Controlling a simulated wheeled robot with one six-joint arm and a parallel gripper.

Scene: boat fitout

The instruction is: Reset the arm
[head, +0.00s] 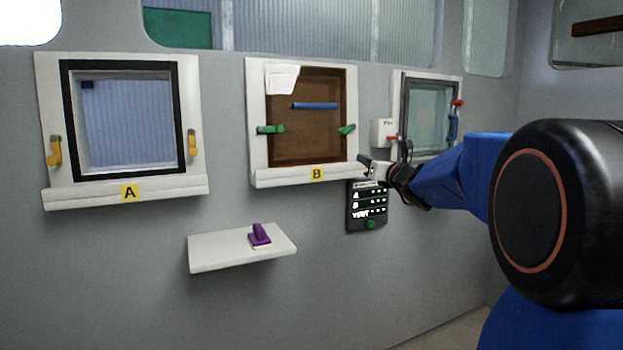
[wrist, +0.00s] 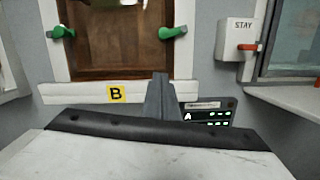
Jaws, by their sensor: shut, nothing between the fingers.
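My blue and black arm reaches in from the right in the head view. My gripper (head: 369,165) is at the right end of the sill of window B (head: 258,120), in front of the wall. In the wrist view my gripper (wrist: 160,85) shows as a dark finger pointing toward the wall, shut with nothing held. It overlaps part of a black panel (wrist: 222,106) with lit rows. I cannot tell from these views whether the gripper touches the sill or the panel.
Window A (head: 187,110) has yellow latches. Window B has a brown board, green latches and a blue bar (head: 314,105). A third window (head: 430,112) and a STAY box (head: 383,132) are at right. A white shelf (head: 215,251) holds a purple piece (head: 259,235).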

